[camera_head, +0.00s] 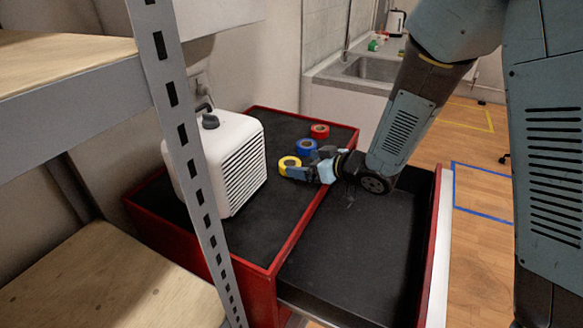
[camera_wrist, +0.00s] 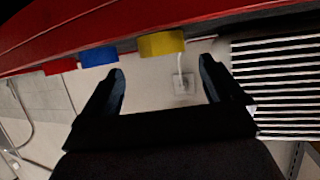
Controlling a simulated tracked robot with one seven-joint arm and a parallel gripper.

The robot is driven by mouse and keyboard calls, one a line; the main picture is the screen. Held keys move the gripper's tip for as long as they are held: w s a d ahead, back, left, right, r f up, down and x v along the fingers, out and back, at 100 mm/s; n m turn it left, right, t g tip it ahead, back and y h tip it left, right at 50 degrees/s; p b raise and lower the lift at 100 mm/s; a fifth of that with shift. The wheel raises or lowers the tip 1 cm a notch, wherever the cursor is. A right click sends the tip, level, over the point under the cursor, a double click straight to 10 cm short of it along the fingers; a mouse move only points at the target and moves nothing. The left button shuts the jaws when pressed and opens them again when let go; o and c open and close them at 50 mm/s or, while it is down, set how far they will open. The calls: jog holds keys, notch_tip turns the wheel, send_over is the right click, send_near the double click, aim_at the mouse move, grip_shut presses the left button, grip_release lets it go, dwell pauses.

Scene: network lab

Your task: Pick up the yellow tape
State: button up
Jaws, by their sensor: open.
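The yellow tape (camera_head: 289,163) is a roll lying on the black top of a red cabinet, nearest to me of a row of three rolls. My gripper (camera_head: 292,173) is low over the cabinet top, just beside the tape on its near side. In the wrist view, the yellow tape (camera_wrist: 161,43) lies ahead of the gap between the two spread fingers (camera_wrist: 162,70), apart from both. The gripper is open and empty. In the head view, the fingers overlap the near edge of the tape, so contact cannot be judged there.
A blue tape (camera_head: 306,146) and a red tape (camera_head: 320,131) sit behind the yellow one. A white vented appliance (camera_head: 220,155) stands left of my gripper. An open black drawer (camera_head: 350,250) is below my arm. A metal shelf post (camera_head: 185,135) rises at left.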

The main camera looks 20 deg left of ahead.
aim_at(285, 163)
jog(key=x, duration=0.4)
jog(key=shift+s+f, duration=0.2)
jog(key=shift+s, duration=0.05)
jog(key=shift+w+a+f, duration=0.2)
jog(key=shift+a, duration=0.3)
jog(key=c, duration=1.1)
jog(key=shift+r, duration=0.15)
